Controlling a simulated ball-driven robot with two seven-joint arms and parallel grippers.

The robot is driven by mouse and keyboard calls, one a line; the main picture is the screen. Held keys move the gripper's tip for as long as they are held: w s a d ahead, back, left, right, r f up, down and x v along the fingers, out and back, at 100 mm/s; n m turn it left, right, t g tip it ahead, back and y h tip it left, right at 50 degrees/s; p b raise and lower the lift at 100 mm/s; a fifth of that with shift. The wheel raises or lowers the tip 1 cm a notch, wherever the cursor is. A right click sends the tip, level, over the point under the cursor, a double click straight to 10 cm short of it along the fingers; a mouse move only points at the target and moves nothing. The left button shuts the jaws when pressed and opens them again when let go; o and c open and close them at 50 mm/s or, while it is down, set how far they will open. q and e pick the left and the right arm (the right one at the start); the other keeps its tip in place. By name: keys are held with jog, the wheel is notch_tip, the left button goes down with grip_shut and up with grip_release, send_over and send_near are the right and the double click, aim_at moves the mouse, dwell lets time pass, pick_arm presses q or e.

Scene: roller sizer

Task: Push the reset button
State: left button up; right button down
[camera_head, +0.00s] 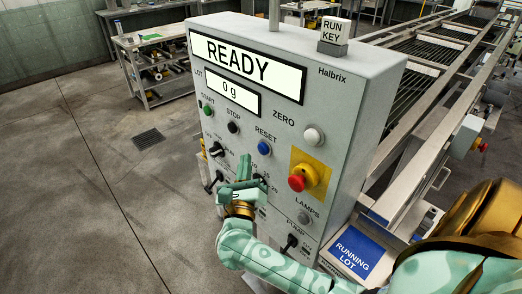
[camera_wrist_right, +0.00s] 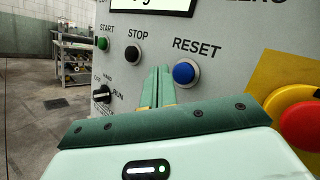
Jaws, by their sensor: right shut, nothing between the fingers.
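The blue reset button (camera_head: 264,148) sits on the grey control panel (camera_head: 290,115) under the label RESET. It also shows in the right wrist view (camera_wrist_right: 184,73), just right of my fingertips. My right gripper (camera_head: 243,168) is shut and empty, with its fingers together and pointing up toward the panel. In the head view its tips are below and left of the blue button; they appear apart from it. My left gripper is not in view.
A green START button (camera_head: 208,111), a black STOP button (camera_head: 233,127) and a white ZERO button (camera_head: 314,136) surround the reset button. A red emergency knob (camera_head: 297,183) on a yellow plate is at lower right. The panel display (camera_head: 247,66) reads READY.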

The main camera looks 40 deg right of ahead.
jog(key=a, duration=0.3)
jog(key=shift+s, duration=0.1)
dwell(0.8)
